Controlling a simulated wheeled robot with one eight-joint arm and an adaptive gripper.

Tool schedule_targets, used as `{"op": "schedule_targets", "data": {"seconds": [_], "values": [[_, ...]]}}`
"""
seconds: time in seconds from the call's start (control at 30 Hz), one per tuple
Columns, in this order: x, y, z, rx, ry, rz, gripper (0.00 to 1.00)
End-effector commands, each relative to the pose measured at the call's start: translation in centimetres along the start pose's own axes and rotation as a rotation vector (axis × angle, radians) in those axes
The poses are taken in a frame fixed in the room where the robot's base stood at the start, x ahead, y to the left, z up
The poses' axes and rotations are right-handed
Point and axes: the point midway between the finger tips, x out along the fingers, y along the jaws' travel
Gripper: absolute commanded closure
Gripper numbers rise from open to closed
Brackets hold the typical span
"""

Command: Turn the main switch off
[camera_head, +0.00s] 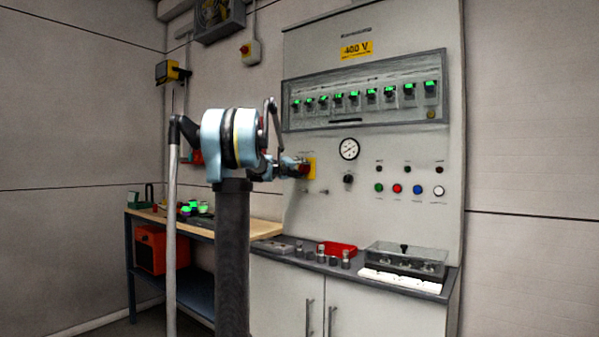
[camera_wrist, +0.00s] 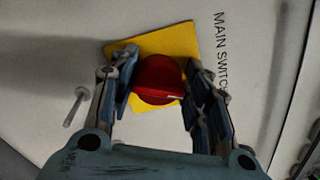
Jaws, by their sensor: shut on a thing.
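The main switch is a round red knob (camera_wrist: 158,80) on a yellow square plate (camera_wrist: 184,40), with the lettering "MAIN SWITCH" beside it in the wrist view. In the head view the yellow plate (camera_head: 311,165) shows on the grey panel, and my gripper (camera_head: 297,168) reaches it from the left and partly hides the knob. In the wrist view my gripper (camera_wrist: 160,88) has one finger on each side of the red knob and is shut on it. A small pale mark shows on the knob's right part.
A metal pin (camera_wrist: 76,106) sticks out of the panel left of the plate in the wrist view. A gauge (camera_head: 349,149), coloured buttons (camera_head: 397,189) and a breaker window (camera_head: 365,92) are on the panel. A counter (camera_head: 372,273) with a red tray (camera_head: 337,249) juts out below.

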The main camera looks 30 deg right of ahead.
Motion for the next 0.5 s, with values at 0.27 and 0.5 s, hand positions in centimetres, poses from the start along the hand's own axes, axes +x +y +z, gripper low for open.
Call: {"op": "schedule_targets", "data": {"seconds": [0.27,0.5], "values": [[-0.09,0.44,0.27,-0.243,-0.007,0.004,0.8],[-0.11,0.58,0.18,-0.401,-0.006,0.003,0.8]]}}
